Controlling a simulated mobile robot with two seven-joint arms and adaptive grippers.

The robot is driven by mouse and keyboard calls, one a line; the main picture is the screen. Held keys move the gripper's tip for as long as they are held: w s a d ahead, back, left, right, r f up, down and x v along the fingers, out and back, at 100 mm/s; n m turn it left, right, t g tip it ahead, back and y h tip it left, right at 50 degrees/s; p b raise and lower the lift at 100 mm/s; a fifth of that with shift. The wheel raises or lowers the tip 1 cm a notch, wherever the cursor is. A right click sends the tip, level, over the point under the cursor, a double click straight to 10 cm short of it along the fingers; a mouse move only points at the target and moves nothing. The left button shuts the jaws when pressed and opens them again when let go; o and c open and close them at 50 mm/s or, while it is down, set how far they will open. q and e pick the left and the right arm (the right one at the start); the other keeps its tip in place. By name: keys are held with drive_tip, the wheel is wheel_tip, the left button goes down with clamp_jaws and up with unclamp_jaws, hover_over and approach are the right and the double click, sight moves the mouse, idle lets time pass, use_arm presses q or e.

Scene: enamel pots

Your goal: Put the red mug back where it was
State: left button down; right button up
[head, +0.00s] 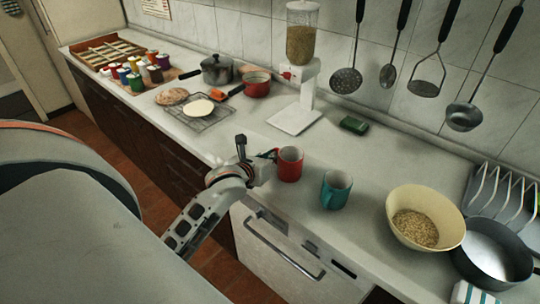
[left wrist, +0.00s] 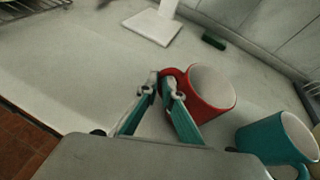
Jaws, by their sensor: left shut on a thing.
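The red mug (head: 291,166) is upright at the counter's front part, left of a teal mug (head: 336,191). My left gripper (head: 272,157) reaches it from the left and is shut on its handle side. In the left wrist view the fingertips (left wrist: 167,83) close at the handle of the red mug (left wrist: 212,92), and the mug's inside looks empty. The teal mug (left wrist: 277,138) stands close by on the right there. I cannot tell whether the red mug's base touches the counter. My right gripper is not in view.
A cereal dispenser (head: 298,75) and a green sponge (head: 354,125) stand behind. A cream bowl of grain (head: 425,218) and a dark pan (head: 493,252) are to the right. A cooling rack (head: 203,112) and red pot (head: 257,85) are left. Bare counter (head: 245,130) lies between rack and mug.

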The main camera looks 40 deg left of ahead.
use_arm(q)
drive_tip(key=c, duration=2.2)
unclamp_jaws()
drive_tip(key=shift+f, duration=0.1)
drive_tip(key=v, duration=1.2)
